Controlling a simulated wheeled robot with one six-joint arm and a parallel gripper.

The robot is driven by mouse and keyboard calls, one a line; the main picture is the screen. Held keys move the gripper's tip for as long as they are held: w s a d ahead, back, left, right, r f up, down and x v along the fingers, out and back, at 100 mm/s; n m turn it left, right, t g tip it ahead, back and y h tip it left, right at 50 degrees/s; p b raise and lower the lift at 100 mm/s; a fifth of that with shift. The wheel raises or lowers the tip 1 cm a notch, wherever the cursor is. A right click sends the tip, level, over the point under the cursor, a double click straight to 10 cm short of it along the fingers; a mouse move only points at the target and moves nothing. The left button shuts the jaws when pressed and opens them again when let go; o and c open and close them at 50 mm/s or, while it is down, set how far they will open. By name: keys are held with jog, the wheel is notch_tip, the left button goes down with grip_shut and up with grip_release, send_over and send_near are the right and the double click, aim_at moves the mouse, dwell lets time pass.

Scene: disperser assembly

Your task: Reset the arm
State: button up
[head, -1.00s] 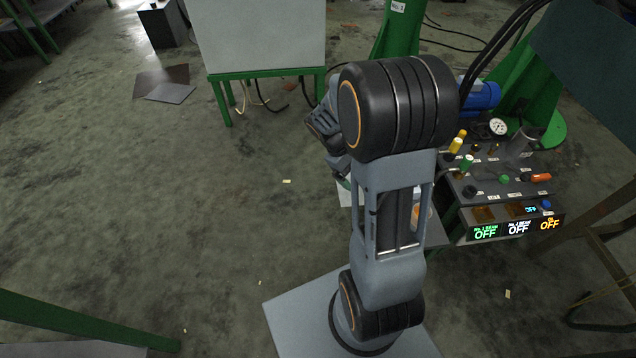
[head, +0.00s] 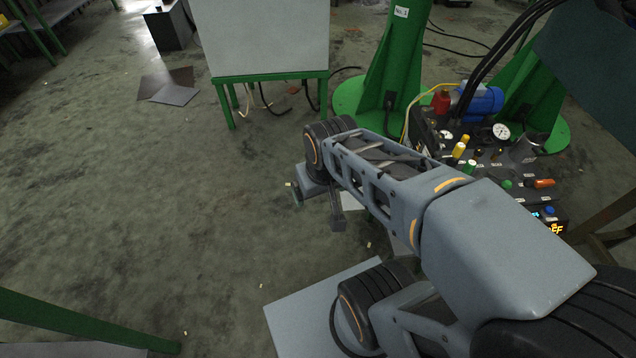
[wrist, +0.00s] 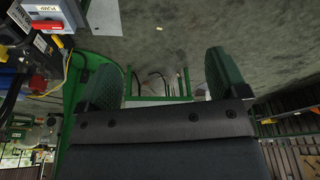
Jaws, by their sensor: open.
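My arm stretches across the right half of the head view, from the lower right corner to the upper left. My gripper (head: 317,214) is at its far end, over the open floor and in front of the white board's green stand. The two fingers point down and are spread apart, with nothing between them. In the wrist view my gripper (wrist: 163,78) shows its two green finger pads wide apart, with floor and green frame legs beyond. My arm covers part of the control panel (head: 487,162) in the head view.
A white board (head: 262,38) on a green stand is at the top. Green columns (head: 397,75) and a blue motor (head: 484,101) stand behind the control panel. A green rail (head: 80,320) is at the lower left. The floor on the left is mostly clear.

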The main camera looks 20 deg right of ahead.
jog(key=w+r+p+v, duration=0.1)
jog(key=w+p+v, duration=0.2)
jog(key=p+v, duration=1.1)
jog(key=w+p+v, duration=0.4)
jog(key=p+v, duration=1)
jog(key=shift+a+r+t, duration=0.15)
jog(key=shift+r+t, duration=0.25)
jog(key=shift+r, duration=0.3)
jog(key=shift+s, duration=0.1)
